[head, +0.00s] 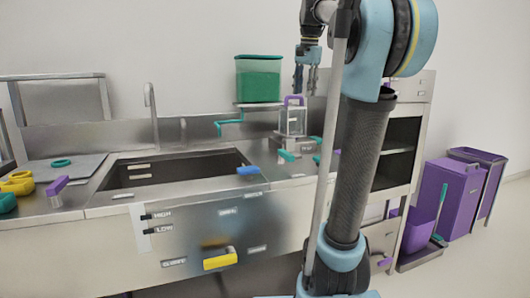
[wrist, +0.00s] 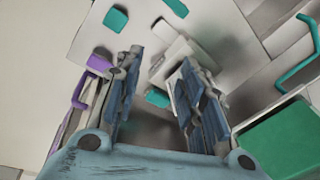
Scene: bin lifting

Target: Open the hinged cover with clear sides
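The cover with clear sides (head: 292,122) has a purple frame handle on top and stands on a steel block at the back of the counter, right of the sink. It looks closed in the head view. In the wrist view, a purple handle (wrist: 78,90), likely the cover's, shows left of the fingers. My gripper (head: 306,84) hangs above the cover and slightly to its right, fingers pointing down. In the wrist view my gripper (wrist: 160,95) has its two blue fingers apart with nothing held between them. The handle is outside the gap.
A green bin with a teal lid (head: 258,78) stands on a raised shelf left of my gripper. A teal bent rod (head: 230,122) projects below that shelf. The sink (head: 180,170) lies left, with a faucet (head: 152,112) behind it. Purple bins (head: 450,198) stand right.

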